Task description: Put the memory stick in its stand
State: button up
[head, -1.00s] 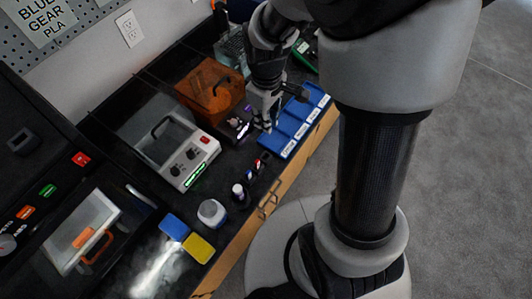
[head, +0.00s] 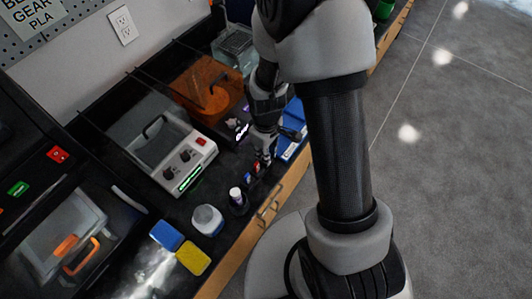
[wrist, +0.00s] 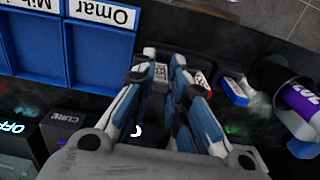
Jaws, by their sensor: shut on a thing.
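My gripper (wrist: 163,60) is shut on a small pale piece (wrist: 160,73) between its fingertips in the wrist view. It appears to be the memory stick, though the fingers hide most of it. Just right of it, a red-and-white piece (wrist: 201,80) and a blue-and-white piece (wrist: 235,91) sit in a row by small dark blocks; I cannot tell which block is the stand. In the head view my gripper (head: 264,160) is low over the counter's front strip, beside these small pieces (head: 250,174). The held piece cannot be made out there.
A blue sorting tray (head: 289,152) with name labels lies beyond my gripper. A dark bottle with a purple-and-white label (wrist: 300,100) stands beside the row. A white jar (head: 207,220), an orange box (head: 200,88) and a lidded machine (head: 160,140) share the counter.

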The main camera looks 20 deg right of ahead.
jog(key=shift+f, duration=0.2)
jog(key=o, duration=0.7)
notch_tip(320, 180, up, 18)
jog(key=m+p, duration=0.1)
jog(key=p, duration=0.4)
jog(key=s+r+m+t, duration=0.4)
jog(key=s+r+m, duration=0.2)
jog(key=s+r, duration=0.9)
jog(key=shift+r+t, duration=0.3)
jog(key=shift+r, duration=0.5)
